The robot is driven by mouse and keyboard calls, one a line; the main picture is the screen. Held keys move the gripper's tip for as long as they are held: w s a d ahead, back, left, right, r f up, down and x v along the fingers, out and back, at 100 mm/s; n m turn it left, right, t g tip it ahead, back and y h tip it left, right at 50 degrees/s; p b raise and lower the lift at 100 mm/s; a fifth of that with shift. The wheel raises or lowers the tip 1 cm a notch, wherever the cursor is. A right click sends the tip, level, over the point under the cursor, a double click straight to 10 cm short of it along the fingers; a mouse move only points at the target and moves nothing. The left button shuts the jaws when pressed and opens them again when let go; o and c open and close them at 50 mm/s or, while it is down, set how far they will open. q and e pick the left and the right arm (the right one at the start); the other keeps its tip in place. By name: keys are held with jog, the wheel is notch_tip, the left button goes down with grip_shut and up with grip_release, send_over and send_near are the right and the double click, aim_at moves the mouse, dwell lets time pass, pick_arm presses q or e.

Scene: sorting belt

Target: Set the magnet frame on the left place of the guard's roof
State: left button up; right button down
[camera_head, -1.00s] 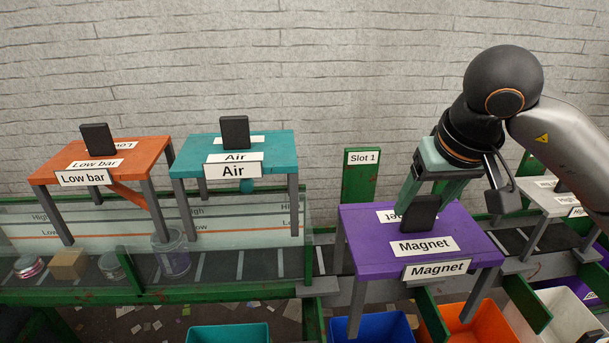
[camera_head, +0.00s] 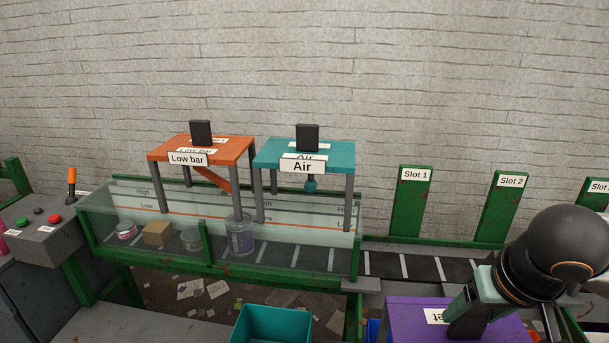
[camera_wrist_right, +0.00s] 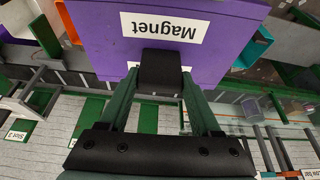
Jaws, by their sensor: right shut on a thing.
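The purple magnet frame (camera_head: 415,318) is at the bottom right of the head view, cut off by the lower edge. My right gripper (camera_head: 466,318) is shut on its black handle. The right wrist view shows the gripper (camera_wrist_right: 160,90) with its fingers on both sides of the handle, above the purple top (camera_wrist_right: 100,35) with the "Magnet" label. The clear guard (camera_head: 300,205) covers the left part of the belt. The orange "Low bar" frame (camera_head: 225,147) and teal "Air" frame (camera_head: 335,155) stand at it, left and right. Their feet are partly hidden. My left gripper is not in view.
A control box (camera_head: 42,232) with buttons stands at the far left. Green "Slot 1" (camera_head: 411,205) and "Slot 2" (camera_head: 500,210) boards stand behind the open belt (camera_head: 420,266). A teal bin (camera_head: 268,325) is in front below. Several items lie inside the guard.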

jog(key=s+a+f+n, duration=0.1)
jog(key=a+f, duration=0.3)
jog(key=f, duration=0.7)
jog(key=s+a+f+n+y, duration=0.1)
jog(key=s+a+f, duration=0.2)
jog(key=f, duration=0.9)
jog(key=shift+a, duration=0.55)
jog(key=shift+d, duration=0.1)
